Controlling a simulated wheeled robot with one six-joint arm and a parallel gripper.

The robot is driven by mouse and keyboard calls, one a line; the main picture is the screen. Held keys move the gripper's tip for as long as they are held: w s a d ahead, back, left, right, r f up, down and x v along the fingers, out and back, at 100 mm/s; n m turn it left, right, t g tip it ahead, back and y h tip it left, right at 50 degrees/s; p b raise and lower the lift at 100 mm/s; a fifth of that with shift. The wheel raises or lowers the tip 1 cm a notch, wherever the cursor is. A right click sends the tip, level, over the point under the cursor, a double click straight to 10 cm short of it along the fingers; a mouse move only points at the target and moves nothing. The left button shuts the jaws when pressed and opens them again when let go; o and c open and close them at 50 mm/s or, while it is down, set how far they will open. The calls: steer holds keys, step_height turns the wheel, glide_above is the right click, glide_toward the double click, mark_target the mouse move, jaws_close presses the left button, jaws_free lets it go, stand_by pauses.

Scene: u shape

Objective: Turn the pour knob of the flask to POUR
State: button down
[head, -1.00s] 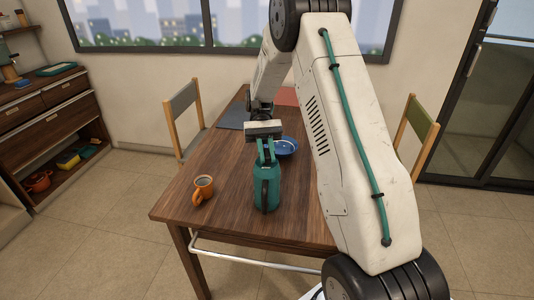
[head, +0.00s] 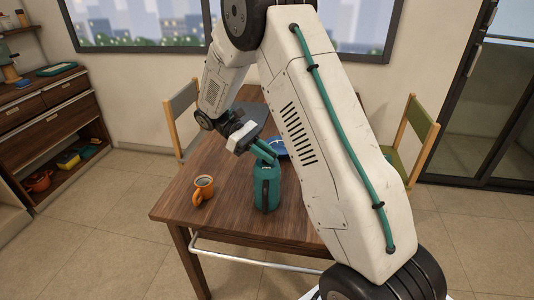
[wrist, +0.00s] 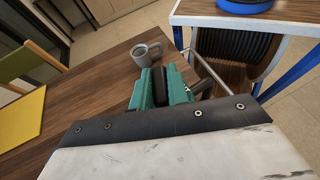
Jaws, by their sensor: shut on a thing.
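The teal flask (head: 271,190) stands upright on the wooden table, with a dark handle strip down the side facing the head camera. My gripper (head: 264,154) is at the flask's top, tilted, reaching in from the upper left. Its teal fingers are shut on the pour knob, which they mostly hide in the head view. In the wrist view my gripper (wrist: 162,86) has a dark piece between its teal fingers. I cannot read the knob's marks or its setting.
A blue dish (head: 283,146) sits behind the flask, partly hidden by my arm. Chairs stand at both sides. The table's front left is clear.

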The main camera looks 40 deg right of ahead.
steer(key=shift+n+t+h, duration=0.6)
steer(key=shift+n+h, duration=0.5)
steer(key=shift+h, duration=0.1)
steer(key=c, duration=1.4)
jaws_free()
steer(key=shift+o, duration=0.2)
steer(key=v, duration=0.7)
steer(key=shift+w+a, duration=0.2)
steer(key=shift+a, duration=0.1)
steer(key=shift+r, duration=0.2)
